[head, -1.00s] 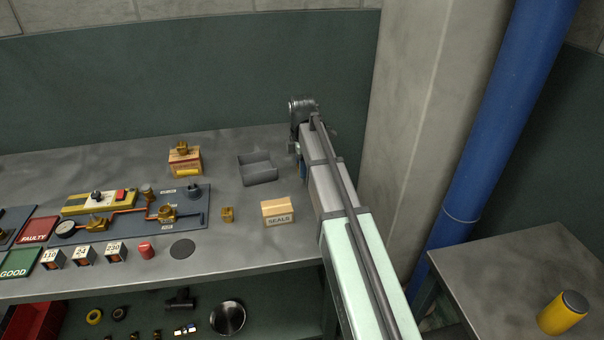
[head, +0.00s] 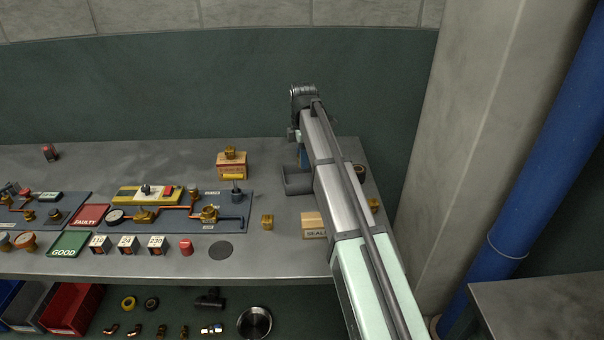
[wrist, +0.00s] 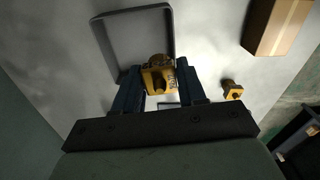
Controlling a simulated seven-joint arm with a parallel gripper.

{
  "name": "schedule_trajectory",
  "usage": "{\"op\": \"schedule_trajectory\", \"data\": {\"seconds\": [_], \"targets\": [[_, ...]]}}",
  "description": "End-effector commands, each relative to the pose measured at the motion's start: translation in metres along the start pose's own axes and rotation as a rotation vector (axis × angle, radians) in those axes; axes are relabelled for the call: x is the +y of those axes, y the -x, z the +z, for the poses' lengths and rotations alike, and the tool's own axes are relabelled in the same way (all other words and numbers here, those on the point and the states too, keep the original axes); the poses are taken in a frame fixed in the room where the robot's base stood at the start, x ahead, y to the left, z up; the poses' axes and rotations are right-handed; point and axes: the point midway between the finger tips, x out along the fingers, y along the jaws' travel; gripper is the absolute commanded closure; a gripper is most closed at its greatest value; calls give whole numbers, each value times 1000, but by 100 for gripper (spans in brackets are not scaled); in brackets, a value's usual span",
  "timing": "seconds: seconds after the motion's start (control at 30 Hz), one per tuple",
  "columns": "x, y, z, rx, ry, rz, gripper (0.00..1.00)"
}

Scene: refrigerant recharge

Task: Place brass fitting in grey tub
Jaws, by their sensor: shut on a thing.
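In the wrist view my gripper (wrist: 160,78) is shut on a brass fitting (wrist: 158,80), a yellow-brass piece with dark marks on its side. The grey tub (wrist: 171,28) shows behind it, and the fitting overlaps the tub's near right corner in the picture. I cannot tell its height above the tub. In the head view the tub (head: 297,188) stands on the bench, its right part hidden by my arm. My gripper (head: 303,160) is just above its back edge in the picture; the held fitting is hidden there.
A box marked SEALS (head: 313,228) stands in front of the tub, partly behind my arm. Other brass pieces sit on the bench left of it (head: 267,222) and right of my arm (head: 373,206). A gauge panel (head: 180,222) fills the left. A wall rises behind the bench.

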Motion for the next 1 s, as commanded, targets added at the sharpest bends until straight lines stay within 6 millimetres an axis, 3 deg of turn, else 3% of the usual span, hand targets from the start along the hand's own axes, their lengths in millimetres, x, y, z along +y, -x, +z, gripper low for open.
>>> {"op": "schedule_trajectory", "data": {"seconds": [0.03,0.13,0.47,0.8,1.0], "targets": [[19,3,-4,-1,-16,1,94],[35,7,-2,-1,-76,7,94],[34,-2,-1,1,-192,13,94],[34,-52,-1,0,-192,12,94],[35,-66,-1,1,-191,14,94]]}}
